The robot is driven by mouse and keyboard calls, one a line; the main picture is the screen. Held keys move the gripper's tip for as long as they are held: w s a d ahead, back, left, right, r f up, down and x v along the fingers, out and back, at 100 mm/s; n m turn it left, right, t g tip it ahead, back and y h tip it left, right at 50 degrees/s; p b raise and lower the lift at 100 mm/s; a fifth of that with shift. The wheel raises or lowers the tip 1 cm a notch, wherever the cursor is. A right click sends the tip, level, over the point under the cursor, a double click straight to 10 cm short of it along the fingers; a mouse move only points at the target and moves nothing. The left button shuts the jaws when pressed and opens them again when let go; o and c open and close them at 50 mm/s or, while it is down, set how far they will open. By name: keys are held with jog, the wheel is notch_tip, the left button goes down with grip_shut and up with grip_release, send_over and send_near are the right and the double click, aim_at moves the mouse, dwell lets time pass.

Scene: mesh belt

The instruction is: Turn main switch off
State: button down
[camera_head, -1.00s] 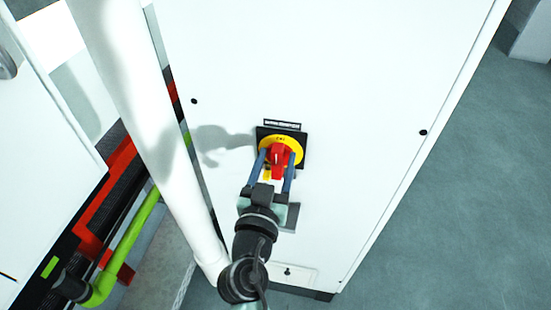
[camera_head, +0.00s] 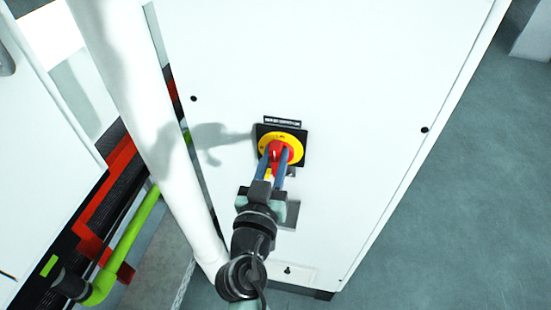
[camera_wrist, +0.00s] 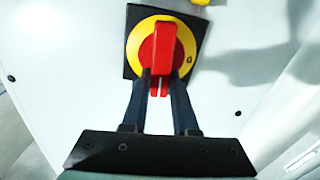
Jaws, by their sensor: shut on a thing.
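The main switch is a red knob (camera_head: 276,151) on a yellow disc (camera_head: 294,142) with a black square backplate (camera_head: 303,133). It sits on the front of a white cabinet. In the wrist view the red knob (camera_wrist: 161,50) stands upright in the picture, its narrow end toward me. My gripper (camera_head: 274,157) reaches the switch from below. In the wrist view its two dark fingers (camera_wrist: 158,76) are closed in on the lower part of the knob, one on each side. The fingertips hide part of the knob's sides.
A white vertical pipe (camera_head: 140,100) stands close at the left. A green pipe (camera_head: 128,250) is at lower left. Open floor (camera_head: 460,220) lies to the right.

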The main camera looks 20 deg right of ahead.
jog(key=n, duration=0.2)
jog(key=n+b, duration=0.1)
jog(key=n, duration=0.1)
jog(key=shift+w+a+f, duration=0.15)
jog(key=shift+w+a, duration=0.05)
jog(key=shift+a, duration=0.1)
jog(key=shift+w+a+f+n, duration=0.15)
jog(key=shift+f+n, duration=0.15)
jog(key=shift+n, duration=1.85)
jog(key=shift+w+a+f+n, duration=0.1)
jog(key=shift+a+f+n, duration=0.2)
jog(key=shift+n, duration=1.8)
jog(key=shift+w+a+f+n, duration=0.1)
jog(key=shift+f+n, duration=0.25)
jog(key=shift+n, duration=1.8)
jog(key=c, duration=0.7)
grip_release()
